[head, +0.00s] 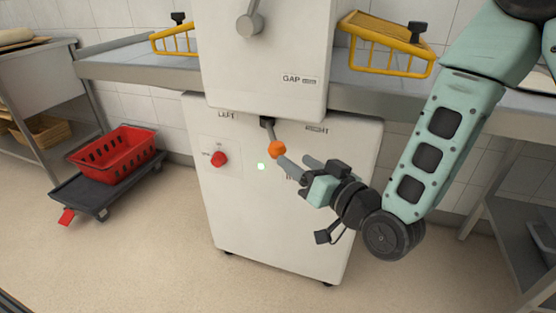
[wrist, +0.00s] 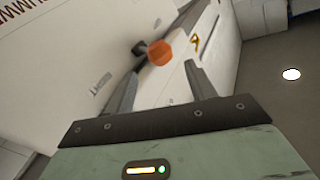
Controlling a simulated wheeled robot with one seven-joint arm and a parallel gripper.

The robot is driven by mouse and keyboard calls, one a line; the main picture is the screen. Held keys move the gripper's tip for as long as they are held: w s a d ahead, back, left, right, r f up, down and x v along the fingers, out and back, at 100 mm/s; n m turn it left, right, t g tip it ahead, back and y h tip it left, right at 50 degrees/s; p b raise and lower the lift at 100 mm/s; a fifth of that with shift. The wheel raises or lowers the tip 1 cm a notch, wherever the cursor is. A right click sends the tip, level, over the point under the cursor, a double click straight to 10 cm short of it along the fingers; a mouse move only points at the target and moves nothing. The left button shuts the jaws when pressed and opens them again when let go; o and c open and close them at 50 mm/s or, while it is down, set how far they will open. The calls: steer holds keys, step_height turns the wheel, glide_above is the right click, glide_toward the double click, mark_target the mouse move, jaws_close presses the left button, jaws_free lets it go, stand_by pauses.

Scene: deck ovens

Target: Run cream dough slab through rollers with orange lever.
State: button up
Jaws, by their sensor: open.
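The orange lever knob (head: 278,149) sits at the end of a short dark stem on the front of the white dough sheeter (head: 268,58), between the LEFT and RIGHT labels. My gripper (head: 296,163) is open, its fingers pointing at the knob from the lower right. In the wrist view the orange knob (wrist: 160,52) appears beyond and between the two spread fingertips (wrist: 160,78); I cannot tell whether either finger touches it. I see no cream dough slab on the visible parts of the side tables. The rollers are hidden inside the housing.
A red switch (head: 219,159) is on the sheeter's lower front. Yellow guards (head: 388,42) stand over the grey side tables (head: 130,62). A red crate (head: 122,156) sits on a dark trolley at left. A grey shelf stands at right. The floor in front is clear.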

mark_target(275, 153)
steer(key=x, duration=0.7)
steer(key=shift+w+a, duration=0.25)
jaws_close()
steer(key=shift+s+a+m+t+h+b, duration=0.25)
steer(key=shift+a+m+h+b, duration=0.2)
steer(key=shift+a, duration=0.3)
steer(key=shift+w+a+r+m+t+h+b, duration=0.15)
steer(key=shift+a+m+t+h, duration=0.35)
steer(key=shift+a+m+h, duration=0.6)
steer(key=shift+w+a+f+m+t+h+b, duration=0.1)
steer(key=shift+w+a+m+t+h+b, duration=0.15)
steer(key=shift+a+m+t+h, duration=0.85)
steer(key=shift+w+a+r+m+g+h+b, duration=0.25)
steer(key=shift+a+h, duration=0.45)
steer(key=shift+h, duration=0.95)
steer(key=shift+s+f, duration=0.1)
steer(key=shift+s, duration=0.05)
